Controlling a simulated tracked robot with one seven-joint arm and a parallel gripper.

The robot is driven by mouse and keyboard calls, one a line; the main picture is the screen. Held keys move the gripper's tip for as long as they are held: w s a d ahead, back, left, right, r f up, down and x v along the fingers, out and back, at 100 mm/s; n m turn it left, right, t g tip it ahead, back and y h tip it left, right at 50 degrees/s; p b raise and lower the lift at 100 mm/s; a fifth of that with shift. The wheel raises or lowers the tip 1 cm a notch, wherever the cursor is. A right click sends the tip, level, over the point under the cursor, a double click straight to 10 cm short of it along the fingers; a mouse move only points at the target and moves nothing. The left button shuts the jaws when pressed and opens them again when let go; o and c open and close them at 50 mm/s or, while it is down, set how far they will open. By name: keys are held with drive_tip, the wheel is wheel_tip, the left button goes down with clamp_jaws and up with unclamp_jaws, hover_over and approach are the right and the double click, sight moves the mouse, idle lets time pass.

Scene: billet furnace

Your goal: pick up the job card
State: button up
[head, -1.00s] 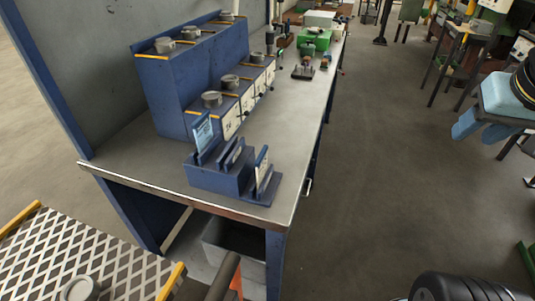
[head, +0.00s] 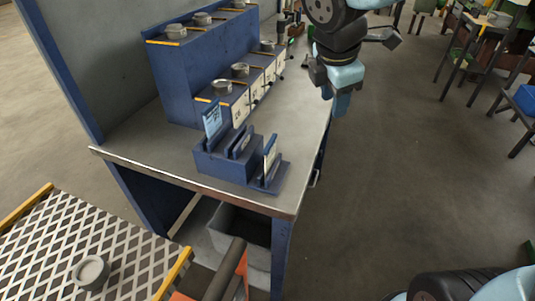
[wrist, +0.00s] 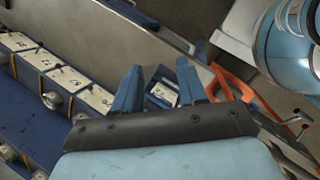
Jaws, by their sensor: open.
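A blue card rack (head: 228,166) stands on the near end of the steel bench. A white card (head: 270,156) stands upright in its low right slot. A light-blue card (head: 212,120) stands in the rear left slot and another narrow card (head: 241,146) sits between them. I cannot tell which is the job card. My gripper (head: 341,103) hangs beyond the rack, over the bench's right edge, apart from the cards. In the wrist view my gripper (wrist: 160,88) is open, with two blue fingers. A small pale card-like piece (wrist: 164,93) shows beyond the gap between them.
A blue stepped stand (head: 195,85) with round grey pieces and white labels fills the bench's left side. The steel bench top (head: 160,150) is bare around the rack. A grating table (head: 80,240) with a round piece is at the front left. Open floor lies right of the bench.

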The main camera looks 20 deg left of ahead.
sight(270, 145)
drive_tip(key=s+a+f+n, duration=0.1)
drive_tip(key=a+n, duration=0.2)
drive_tip(key=a, duration=0.1)
drive_tip(key=s+a+f+n, duration=0.1)
drive_tip(key=s+a+n, duration=0.1)
drive_tip(key=a+n, duration=0.2)
drive_tip(key=s+a+f+n, duration=0.1)
drive_tip(key=a+f+n, duration=0.1)
drive_tip(key=a+n, duration=0.1)
drive_tip(key=shift+s+a+n+g+y, duration=0.15)
drive_tip(key=shift+a+y, duration=0.05)
drive_tip(key=shift+a, duration=0.25)
drive_tip(key=shift+s+a+n+g+y, duration=0.1)
drive_tip(key=shift+a+n+g+y, duration=0.1)
drive_tip(key=shift+a, duration=0.25)
drive_tip(key=x, duration=1.3)
drive_tip(key=shift+w+f, duration=0.15)
drive_tip(key=shift+w, duration=0.05)
clamp_jaws()
